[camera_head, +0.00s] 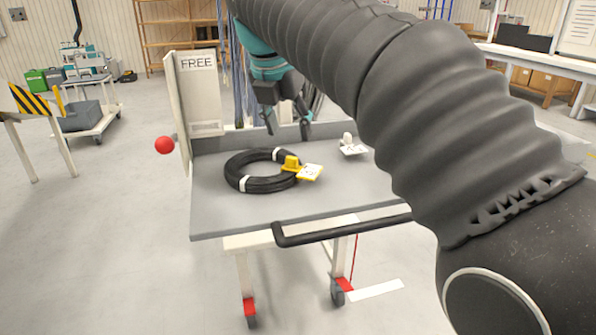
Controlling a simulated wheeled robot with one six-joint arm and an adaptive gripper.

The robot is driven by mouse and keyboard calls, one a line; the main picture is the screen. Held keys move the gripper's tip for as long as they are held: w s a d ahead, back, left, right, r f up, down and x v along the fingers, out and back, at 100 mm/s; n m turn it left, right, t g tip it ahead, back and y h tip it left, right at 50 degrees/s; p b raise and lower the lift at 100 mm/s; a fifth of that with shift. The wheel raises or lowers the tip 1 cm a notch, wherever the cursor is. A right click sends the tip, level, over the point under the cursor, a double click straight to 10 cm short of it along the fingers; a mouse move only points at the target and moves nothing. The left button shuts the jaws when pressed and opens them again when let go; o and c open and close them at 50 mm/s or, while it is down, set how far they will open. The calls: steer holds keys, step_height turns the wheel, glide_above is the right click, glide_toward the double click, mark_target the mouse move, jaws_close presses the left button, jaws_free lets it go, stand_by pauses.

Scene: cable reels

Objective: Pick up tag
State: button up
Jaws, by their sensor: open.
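My gripper (288,130) hangs open and empty above the back part of the grey cart top (215,212). A black cable coil (236,168) with white bands lies flat on the cart, in front of and below my gripper. A tag with a yellow block (291,163) and a white, yellow-edged plate (309,173) sits at the coil's right side. I cannot tell how it is fastened there. A second tag-like piece, white with a knob (348,139) and a marked plate (354,150), lies on the cart to the right of my gripper.
A panel marked FREE (198,92) stands at the cart's back left, with a red ball (165,145) beside it. A black handle (345,230) runs along the cart's front. My arm covers the cart's right side. The front left of the cart top is clear.

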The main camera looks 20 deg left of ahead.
mark_target(292, 157)
steer(key=shift+s+b+x, duration=0.2)
steer(key=shift+b+x, duration=0.2)
steer(key=shift+x, duration=1.3)
steer(key=shift+s+b+x, duration=0.25)
steer(key=shift+b+x, duration=0.15)
steer(key=shift+x, duration=1.3)
steer(key=shift+a+f, duration=0.15)
steer(key=shift+f, duration=0.05)
steer(key=c, duration=0.9)
